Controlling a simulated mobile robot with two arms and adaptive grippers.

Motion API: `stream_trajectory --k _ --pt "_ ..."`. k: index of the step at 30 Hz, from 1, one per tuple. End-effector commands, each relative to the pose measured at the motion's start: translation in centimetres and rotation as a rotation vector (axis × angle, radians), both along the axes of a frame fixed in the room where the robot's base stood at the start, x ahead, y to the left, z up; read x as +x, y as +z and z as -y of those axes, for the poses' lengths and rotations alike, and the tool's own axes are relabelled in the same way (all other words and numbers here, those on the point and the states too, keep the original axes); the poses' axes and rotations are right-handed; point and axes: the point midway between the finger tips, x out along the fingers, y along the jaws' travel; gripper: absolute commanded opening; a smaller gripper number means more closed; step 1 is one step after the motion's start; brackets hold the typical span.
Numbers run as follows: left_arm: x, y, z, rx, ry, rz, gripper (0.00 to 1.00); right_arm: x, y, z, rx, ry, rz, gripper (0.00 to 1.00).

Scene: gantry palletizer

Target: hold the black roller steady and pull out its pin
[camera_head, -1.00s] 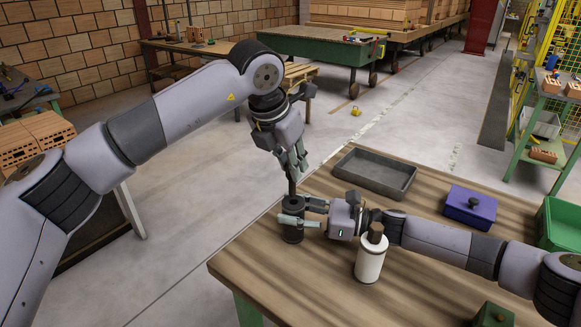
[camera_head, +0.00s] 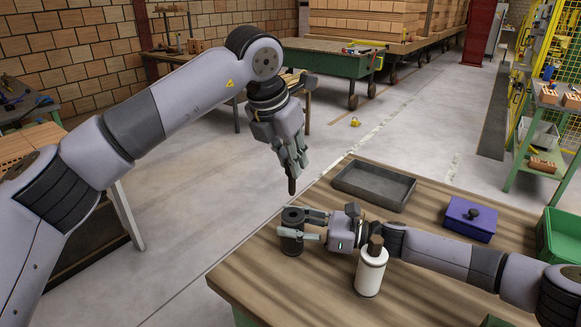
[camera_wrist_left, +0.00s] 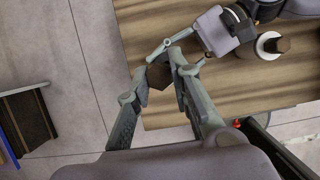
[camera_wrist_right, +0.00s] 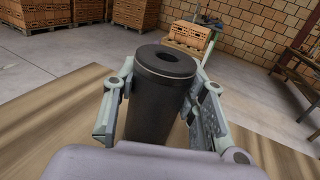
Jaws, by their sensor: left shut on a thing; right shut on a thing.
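The black roller (camera_head: 291,244) stands upright near the left edge of the wooden table. My right gripper (camera_head: 303,227) is shut around its side. In the right wrist view the roller (camera_wrist_right: 158,100) sits between both fingers, with an open, empty-looking hole in its top. My left gripper (camera_head: 290,163) is shut on the dark brown pin (camera_head: 292,186), which points down above the roller, clear of it. In the left wrist view the pin (camera_wrist_left: 159,76) shows between the fingertips; the roller cannot be made out there.
A white roller with a brown pin (camera_head: 370,270) stands just in front of my right wrist. A grey tray (camera_head: 346,186), a blue box (camera_head: 470,219) and a green bin (camera_head: 545,240) are farther back and right. The front of the table (camera_head: 260,285) is clear.

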Motion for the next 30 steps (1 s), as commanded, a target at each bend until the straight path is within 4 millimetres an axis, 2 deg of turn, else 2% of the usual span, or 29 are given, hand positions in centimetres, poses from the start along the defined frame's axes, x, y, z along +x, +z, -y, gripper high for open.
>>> stream_trajectory --k 15,26,27,30 --pt "0.0 4.3 0.1 -0.003 0.000 0.002 0.00 -0.1 -0.2 0.0 -0.001 0.001 -0.002 0.02" --pt "0.0 4.9 0.0 -0.001 -0.001 0.000 0.00 -0.1 -0.1 0.0 -0.001 0.001 -0.002 0.02" --pt "0.0 4.9 0.0 -0.001 -0.001 0.000 0.00 -0.1 0.0 0.0 0.000 0.001 -0.002 0.39" --pt "0.0 4.9 0.0 -0.001 -0.001 0.000 0.00 -0.1 0.0 0.0 0.000 0.001 -0.001 0.46"
